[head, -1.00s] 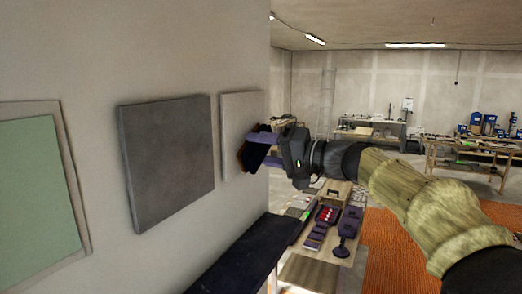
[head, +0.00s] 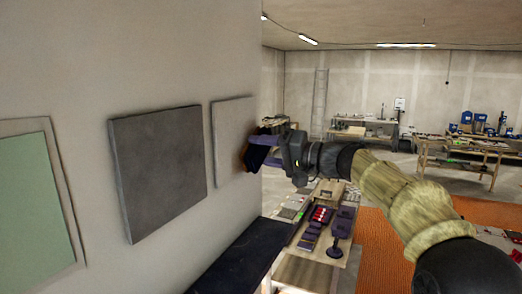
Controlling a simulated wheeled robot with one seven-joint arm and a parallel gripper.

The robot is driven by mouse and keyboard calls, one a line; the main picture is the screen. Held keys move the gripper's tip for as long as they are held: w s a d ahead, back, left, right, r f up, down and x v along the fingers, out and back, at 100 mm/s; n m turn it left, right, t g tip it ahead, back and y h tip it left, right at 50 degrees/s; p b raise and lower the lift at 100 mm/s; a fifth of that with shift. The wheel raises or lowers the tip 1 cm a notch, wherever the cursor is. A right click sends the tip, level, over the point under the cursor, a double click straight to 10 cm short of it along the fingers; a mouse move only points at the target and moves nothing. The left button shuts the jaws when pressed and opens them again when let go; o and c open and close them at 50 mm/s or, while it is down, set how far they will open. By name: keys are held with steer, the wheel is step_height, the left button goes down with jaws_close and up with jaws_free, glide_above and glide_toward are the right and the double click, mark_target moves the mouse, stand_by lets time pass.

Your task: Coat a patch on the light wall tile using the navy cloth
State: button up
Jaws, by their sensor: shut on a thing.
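The light wall tile (head: 230,138) is mounted on the wall, to the right of a dark grey tile (head: 160,165). My gripper (head: 262,145) is shut on the navy cloth (head: 256,157), which looks almost black and hangs below the fingers. The cloth is at the right edge of the light tile. I cannot tell whether it touches the tile's face. The tile's right edge is partly hidden behind the cloth and fingers.
A green panel (head: 30,205) hangs at the far left. A dark shelf (head: 243,260) runs along the wall below the tiles. A low table (head: 318,255) with boxes and tools stands under my arm. Workbenches (head: 462,165) stand at the back.

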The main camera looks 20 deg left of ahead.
steer(key=shift+w+d+p, duration=0.1)
steer(key=shift+w+p, duration=0.25)
steer(key=shift+w, duration=0.65)
steer(key=shift+r+p, duration=0.85)
steer(key=shift+r, duration=0.4)
steer(key=shift+f, duration=0.1)
steer(key=shift+s+f+b, duration=0.15)
steer(key=shift+s+b, duration=0.3)
steer(key=shift+b, duration=0.3)
steer(key=s+b, duration=0.2)
steer(key=shift+s+b, duration=0.3)
steer(key=shift+b, duration=0.1)
steer(key=shift+a+r, duration=0.2)
steer(key=shift+s+f, duration=0.1)
steer(key=shift+s, duration=0.05)
